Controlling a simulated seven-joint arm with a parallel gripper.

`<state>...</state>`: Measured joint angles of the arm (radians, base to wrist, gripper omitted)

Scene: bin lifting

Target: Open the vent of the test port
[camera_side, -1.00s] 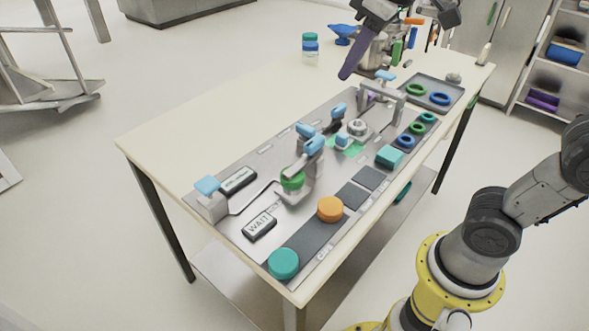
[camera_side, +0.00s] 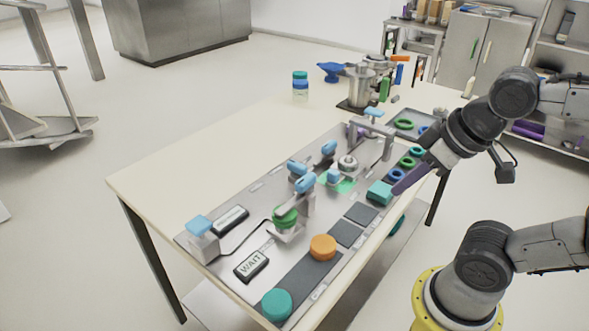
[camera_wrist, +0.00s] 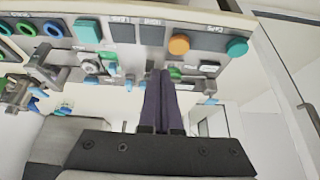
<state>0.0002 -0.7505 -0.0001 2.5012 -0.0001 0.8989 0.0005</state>
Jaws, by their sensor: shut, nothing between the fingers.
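The grey test panel (camera_side: 222,251) lies on the bench. On it a green-topped fitting (camera_side: 286,217) sits in a metal bracket, with light-blue handles (camera_side: 304,184) above and behind it. A grey block with a blue top (camera_side: 200,226) stands at the panel's left end, and a dark line runs from it toward the fitting. I cannot tell which blue part is the vent. My gripper (camera_side: 396,190) has purple fingers, shut and empty, near the teal block (camera_side: 380,192) at the bench's right edge. In the wrist view the gripper (camera_wrist: 160,73) shows its fingers together; they hide part of the panel.
A WAIT display (camera_side: 251,265), an orange cap (camera_side: 322,247) and a teal cap (camera_side: 276,304) are at the panel's front. A metal arch (camera_side: 370,135) and coloured rings (camera_side: 407,162) are farther back. The bench's left side (camera_side: 190,160) is clear.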

